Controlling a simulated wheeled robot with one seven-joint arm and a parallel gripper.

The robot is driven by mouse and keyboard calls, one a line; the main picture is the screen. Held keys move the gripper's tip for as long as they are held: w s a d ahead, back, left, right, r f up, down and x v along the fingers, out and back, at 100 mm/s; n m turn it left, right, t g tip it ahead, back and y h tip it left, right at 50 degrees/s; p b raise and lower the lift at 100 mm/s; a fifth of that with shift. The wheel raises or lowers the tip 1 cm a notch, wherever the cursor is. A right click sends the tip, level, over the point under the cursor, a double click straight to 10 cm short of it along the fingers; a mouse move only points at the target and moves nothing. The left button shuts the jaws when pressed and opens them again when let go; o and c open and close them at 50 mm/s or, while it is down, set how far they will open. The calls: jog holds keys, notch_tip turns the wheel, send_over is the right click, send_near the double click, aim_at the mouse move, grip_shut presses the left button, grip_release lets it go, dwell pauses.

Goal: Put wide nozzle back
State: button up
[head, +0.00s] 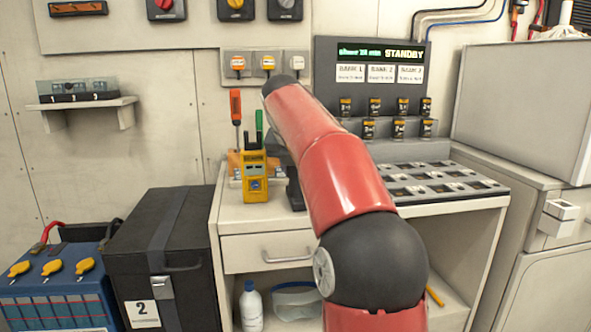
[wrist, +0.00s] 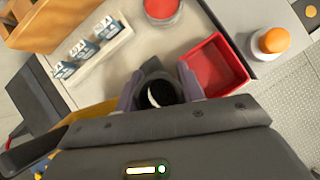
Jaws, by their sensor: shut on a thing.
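In the wrist view my gripper (wrist: 160,90) is shut on a short dark round piece (wrist: 161,98) with a hollow end, which looks like the wide nozzle. One finger is on each side of it. Its lower part is hidden by the gripper body, and I cannot tell whether it touches the surface beneath. A red open tray (wrist: 218,85) lies just right of the fingers. A pale strip (wrist: 98,53) with several small blue-and-white labelled pieces lies to the left. In the head view my red arm hides the gripper and the nozzle.
A yellow meter (head: 255,184) and upright screwdrivers (head: 236,107) stand on the white bench (head: 239,212). A stepped panel (head: 425,183) with many small slots lies at the right. An orange-topped white knob (wrist: 271,42) is beyond the tray. Black box (head: 150,254) stands left below.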

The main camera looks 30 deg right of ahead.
jog(key=shift+f, duration=0.15)
jog(key=o, duration=1)
